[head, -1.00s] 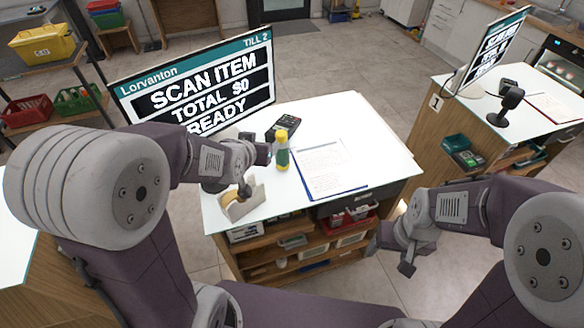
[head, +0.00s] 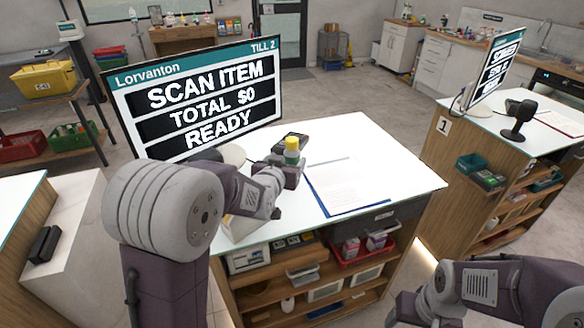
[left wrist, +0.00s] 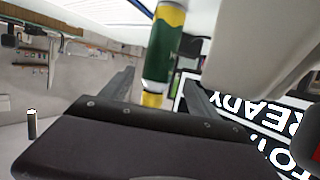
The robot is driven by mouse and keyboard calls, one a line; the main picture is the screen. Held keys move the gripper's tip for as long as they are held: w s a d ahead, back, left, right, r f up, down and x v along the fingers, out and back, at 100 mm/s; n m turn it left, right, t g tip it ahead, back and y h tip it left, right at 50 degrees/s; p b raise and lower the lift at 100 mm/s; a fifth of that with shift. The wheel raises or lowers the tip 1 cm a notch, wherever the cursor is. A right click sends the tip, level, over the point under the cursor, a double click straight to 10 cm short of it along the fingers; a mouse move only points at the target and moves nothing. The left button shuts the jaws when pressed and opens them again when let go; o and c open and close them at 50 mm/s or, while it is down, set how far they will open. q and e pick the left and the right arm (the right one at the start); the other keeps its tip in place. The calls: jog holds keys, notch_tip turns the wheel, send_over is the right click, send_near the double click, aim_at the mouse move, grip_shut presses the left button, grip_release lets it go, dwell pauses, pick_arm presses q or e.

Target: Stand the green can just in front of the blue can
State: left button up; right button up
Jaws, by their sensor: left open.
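In the left wrist view, which is upside down, the container (left wrist: 164,45) shows between the two spread fingers (left wrist: 158,90). The fingers are open; I cannot tell if they touch it. My right gripper (head: 405,312) is low at the bottom edge, partly cut off, away from the counter. I see no blue can.
A till screen (head: 198,98) stands behind and left of the container. A clipboard with paper (head: 340,185) lies to the right, with bare counter top (head: 395,160) beyond. Another counter (head: 500,135) stands further right.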

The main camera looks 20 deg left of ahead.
aim_at(290, 161)
pick_arm(q)
jog(key=x, duration=0.5)
jog(key=shift+d+f+p, duration=0.2)
jog(key=shift+f+p, duration=0.1)
jog(key=shift+p, duration=0.05)
jog(key=shift+s+r, duration=0.1)
jog(key=shift+c, duration=1.2)
grip_shut()
